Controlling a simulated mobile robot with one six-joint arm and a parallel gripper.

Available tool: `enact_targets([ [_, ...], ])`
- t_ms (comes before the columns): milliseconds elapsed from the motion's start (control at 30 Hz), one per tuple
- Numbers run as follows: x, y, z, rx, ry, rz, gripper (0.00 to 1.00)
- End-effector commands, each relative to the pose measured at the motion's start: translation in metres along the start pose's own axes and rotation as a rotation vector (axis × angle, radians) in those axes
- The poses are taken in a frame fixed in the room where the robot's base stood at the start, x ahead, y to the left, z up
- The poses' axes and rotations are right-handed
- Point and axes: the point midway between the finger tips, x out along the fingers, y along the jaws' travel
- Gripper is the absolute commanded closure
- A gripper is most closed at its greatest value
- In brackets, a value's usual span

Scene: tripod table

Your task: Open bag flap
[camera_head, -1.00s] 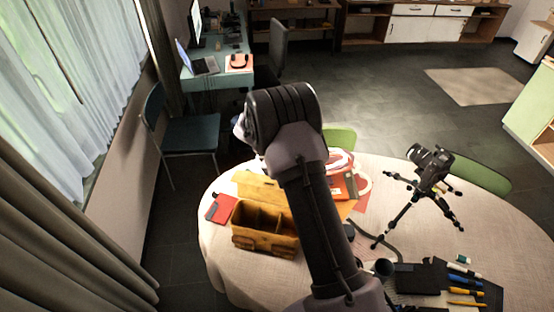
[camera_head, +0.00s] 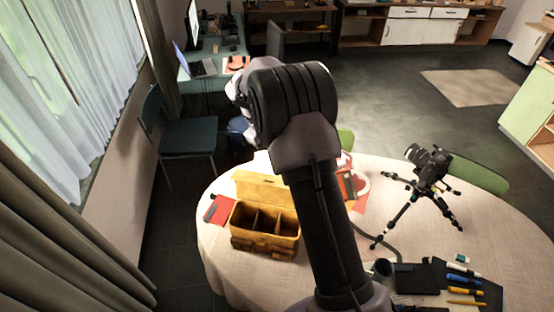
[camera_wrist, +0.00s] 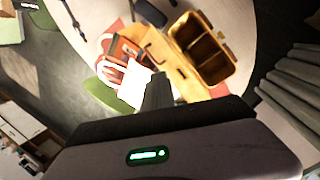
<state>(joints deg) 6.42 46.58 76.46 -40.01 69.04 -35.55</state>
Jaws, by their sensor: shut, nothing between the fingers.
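The yellow-tan bag (camera_head: 264,244) stands on the table left of my arm, its top open and its divided compartments showing. Its flap (camera_head: 260,187) is folded back on the far side, away from the opening. In the wrist view the bag (camera_wrist: 224,72) is at upper right, and the flap (camera_wrist: 180,76) extends from its left side. My gripper (camera_wrist: 158,80) is shut and empty, with its tips beside the flap in that picture; I cannot tell whether they touch it. My arm hides the gripper in the head view.
The round table (camera_head: 225,274) also holds a camera on a small tripod (camera_head: 428,170) to the right and a dark mat with pens (camera_head: 465,291) at the front right. A red item (camera_head: 219,210) lies left of the bag. Green chairs (camera_head: 478,175) stand behind the table.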

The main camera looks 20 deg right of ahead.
Motion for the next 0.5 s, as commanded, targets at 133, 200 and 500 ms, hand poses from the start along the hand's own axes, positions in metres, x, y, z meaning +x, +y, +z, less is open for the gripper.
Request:
enact_targets([
  [133,0.050,0.052,0.002,0.728,0.119,-0.148,1.00],
  [200,0.058,0.069,0.003,0.947,0.147,-0.198,1.00],
  [500,0.096,0.074,-0.005,1.070,0.159,-0.227,1.00],
])
